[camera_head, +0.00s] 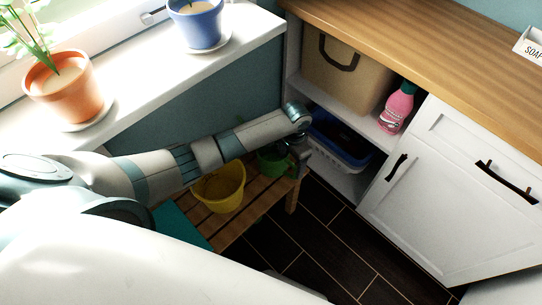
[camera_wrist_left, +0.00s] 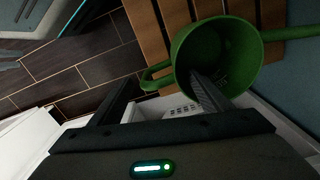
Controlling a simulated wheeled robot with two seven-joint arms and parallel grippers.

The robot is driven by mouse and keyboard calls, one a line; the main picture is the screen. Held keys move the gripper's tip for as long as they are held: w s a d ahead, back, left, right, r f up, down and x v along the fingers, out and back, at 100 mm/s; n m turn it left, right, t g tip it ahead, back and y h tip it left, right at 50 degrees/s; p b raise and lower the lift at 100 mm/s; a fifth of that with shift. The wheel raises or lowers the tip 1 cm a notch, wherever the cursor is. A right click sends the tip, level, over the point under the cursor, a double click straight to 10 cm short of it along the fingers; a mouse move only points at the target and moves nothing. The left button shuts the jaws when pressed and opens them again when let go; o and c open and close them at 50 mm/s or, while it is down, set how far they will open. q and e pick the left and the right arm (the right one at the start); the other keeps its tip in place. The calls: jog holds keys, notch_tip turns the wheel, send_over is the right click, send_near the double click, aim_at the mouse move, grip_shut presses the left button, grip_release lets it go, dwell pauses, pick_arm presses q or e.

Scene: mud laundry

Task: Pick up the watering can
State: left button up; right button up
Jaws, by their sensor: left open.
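The green watering can (camera_wrist_left: 232,38) fills the upper right of the left wrist view, its round opening facing the camera. Its long spout runs to the right edge and its looped handle (camera_wrist_left: 147,80) is on the left. In the head view the can (camera_head: 270,160) is on the wooden bench, partly hidden by my left arm. My left gripper (camera_wrist_left: 163,80) is open. The handle appears between its fingers, and the right finger overlaps the can's opening; contact cannot be told. In the head view the left gripper (camera_head: 298,150) is dark and small beside the can. My right gripper is not in view.
A yellow bucket (camera_head: 219,188) stands on the slatted bench (camera_head: 243,218) left of the can. A shelf unit to the right holds a blue basket (camera_head: 340,145) and a pink bottle (camera_head: 397,108). The windowsill with pots is behind my arm. Dark floor is clear in front.

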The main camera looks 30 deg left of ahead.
pick_arm(q)
jog(key=shift+f, duration=0.75)
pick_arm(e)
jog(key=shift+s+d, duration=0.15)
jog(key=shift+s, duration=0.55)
pick_arm(q)
jog(key=shift+f, duration=0.15)
jog(key=shift+f, duration=0.25)
jog(key=f, duration=0.4)
jog(key=shift+w+d+b, duration=0.15)
jog(key=shift+d+b, duration=0.05)
jog(key=shift+b, duration=0.15)
jog(key=shift+f, duration=0.3)
jog(key=shift+r, duration=0.1)
jog(key=c, duration=1.2)
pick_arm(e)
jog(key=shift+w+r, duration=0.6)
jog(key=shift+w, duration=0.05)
